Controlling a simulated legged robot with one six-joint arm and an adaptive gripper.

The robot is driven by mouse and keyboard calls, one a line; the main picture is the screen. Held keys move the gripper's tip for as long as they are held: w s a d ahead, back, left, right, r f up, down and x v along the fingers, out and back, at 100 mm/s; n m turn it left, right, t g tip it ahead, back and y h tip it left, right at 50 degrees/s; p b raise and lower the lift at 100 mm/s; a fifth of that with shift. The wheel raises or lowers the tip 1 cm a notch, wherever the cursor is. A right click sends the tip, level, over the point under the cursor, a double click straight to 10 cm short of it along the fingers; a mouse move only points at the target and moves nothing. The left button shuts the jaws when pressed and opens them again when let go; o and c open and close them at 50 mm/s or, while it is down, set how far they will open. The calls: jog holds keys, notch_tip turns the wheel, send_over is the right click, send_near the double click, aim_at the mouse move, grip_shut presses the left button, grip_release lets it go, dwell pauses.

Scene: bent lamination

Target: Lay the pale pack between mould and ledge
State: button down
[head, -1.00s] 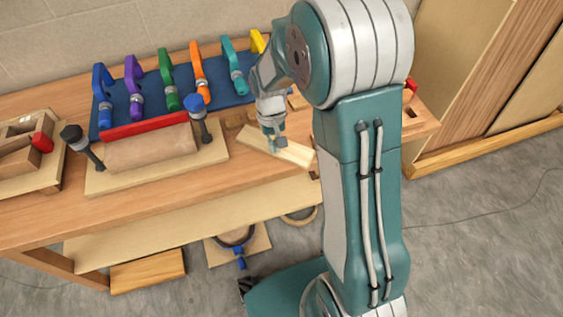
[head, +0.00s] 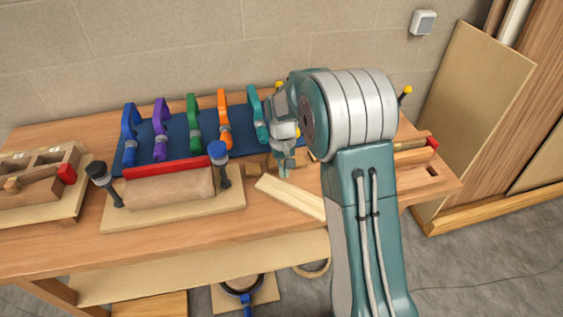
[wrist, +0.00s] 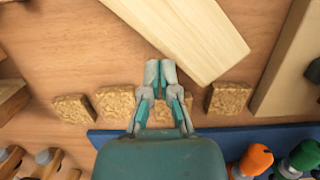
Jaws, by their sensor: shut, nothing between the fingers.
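The pale pack (head: 288,196) is a flat light-wood strip lying slantwise on the bench, right of the mould. My arm hides its right end in the head view. The pack also fills the upper middle of the wrist view (wrist: 185,35). The mould (head: 170,188) is a brown rounded block on a pale base board (head: 190,212). The red ledge (head: 168,168) runs along the mould's far side. My gripper (head: 284,174) is shut and empty at the far edge of the pack. In the wrist view its fingertips (wrist: 160,72) are together, overlapping the pack's edge; whether they touch it I cannot tell.
A black-headed post (head: 103,178) and a blue-headed post (head: 220,160) stand at the mould's ends. Several rough brown blocks (wrist: 228,98) sit between mat and pack. A tray (head: 45,200) is at left.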

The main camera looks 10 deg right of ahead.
jog(key=shift+w, duration=1.85)
jog(key=s+r+t, duration=0.4)
jog(key=s+r, duration=0.8)
jog(key=r, duration=0.5)
jog(key=s+r+t, duration=0.1)
jog(key=s, duration=0.8)
jog(key=s+r+t, duration=0.2)
jog(key=s, duration=0.7)
jog(key=shift+s+d+r+t, duration=0.25)
jog(key=shift+s+d+t, duration=0.05)
jog(key=shift+d, duration=0.1)
